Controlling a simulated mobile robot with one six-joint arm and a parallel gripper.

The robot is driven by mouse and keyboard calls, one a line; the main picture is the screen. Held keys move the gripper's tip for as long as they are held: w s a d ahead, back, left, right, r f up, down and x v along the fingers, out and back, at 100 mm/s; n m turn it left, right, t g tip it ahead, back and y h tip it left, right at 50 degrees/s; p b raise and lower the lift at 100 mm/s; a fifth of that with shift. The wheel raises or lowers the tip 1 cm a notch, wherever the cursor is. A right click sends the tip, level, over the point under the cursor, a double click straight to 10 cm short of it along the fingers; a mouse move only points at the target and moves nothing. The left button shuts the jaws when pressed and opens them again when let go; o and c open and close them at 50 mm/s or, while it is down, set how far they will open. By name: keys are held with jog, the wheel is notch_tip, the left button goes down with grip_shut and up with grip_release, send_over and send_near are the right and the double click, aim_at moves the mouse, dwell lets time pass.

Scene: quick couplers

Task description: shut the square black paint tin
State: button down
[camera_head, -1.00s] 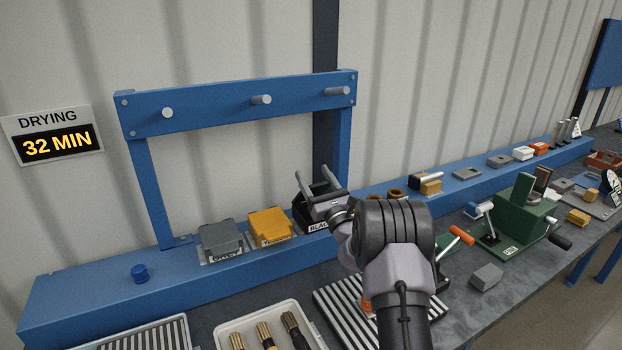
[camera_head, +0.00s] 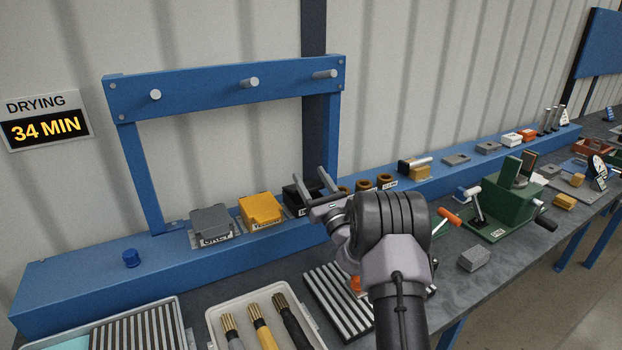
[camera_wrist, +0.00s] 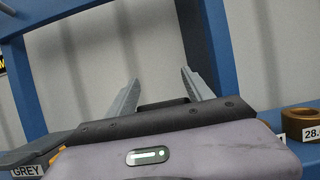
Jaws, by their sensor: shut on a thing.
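The square black paint tin (camera_head: 293,198) sits on the blue ledge, right of the yellow tin, and is partly hidden by my gripper. My gripper (camera_head: 308,177) is at it, with its two fingers apart and shut on it. In the wrist view the fingers (camera_wrist: 158,90) stand either side of a thin black edge (camera_wrist: 163,103). I cannot tell whether that edge is the lid or the body. The lid's position is not clear from these frames.
A yellow tin (camera_head: 261,208) and a grey tin (camera_head: 211,222) stand left of the black one. A blue frame with pegs (camera_head: 225,83) rises behind. Brown rings (camera_head: 363,185) lie close on the right. A brush tray (camera_head: 215,313) is in front.

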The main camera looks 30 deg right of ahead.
jog(key=shift+f, duration=0.1)
jog(key=shift+c, duration=1.4)
grip_release()
jog(key=s+p, duration=0.1)
jog(key=s, duration=1.2)
jog(key=shift+d+f+p, duration=0.15)
jog(key=shift+d+p, duration=0.05)
jog(key=shift+p, duration=0.2)
jog(key=shift+s, duration=0.1)
